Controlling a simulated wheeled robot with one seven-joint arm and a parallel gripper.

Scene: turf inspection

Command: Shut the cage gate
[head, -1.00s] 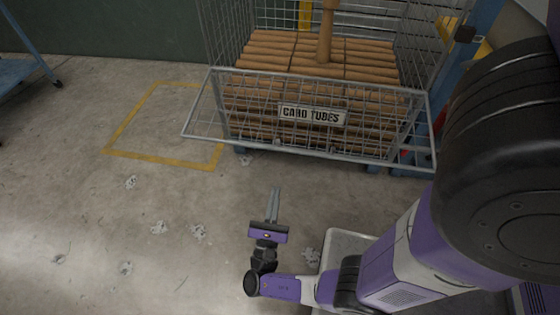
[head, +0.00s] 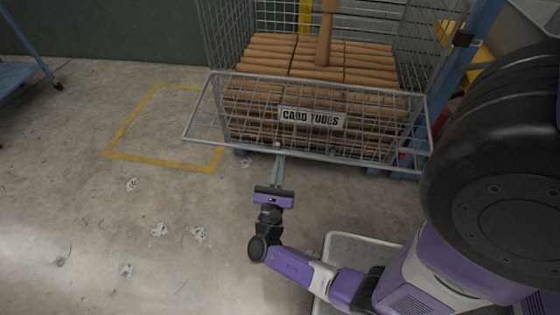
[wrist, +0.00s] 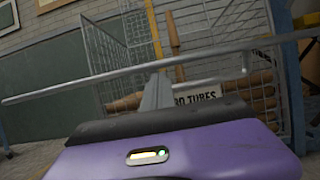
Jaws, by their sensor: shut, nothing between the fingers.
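The cage gate (head: 372,154) is a grey wire mesh panel across the front of the cage (head: 222,45). It leans outward from the cage, its near bar standing out over the floor. A "CARD TUBES" sign (head: 312,119) shows behind the mesh. My gripper (head: 279,154) is shut and empty, its fingertips at the gate's near bar, left of the middle. In the wrist view the shut fingers (wrist: 157,88) point at the bar (wrist: 95,82), which crosses the picture at their tips. I cannot tell whether they touch it.
Brown card tubes (head: 270,57) fill the cage in layers, with one tube (head: 326,32) standing upright. A yellow floor outline (head: 160,161) lies to the left on open concrete. A blue trolley (head: 20,72) stands at the far left. A blue post (head: 470,60) rises at the right.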

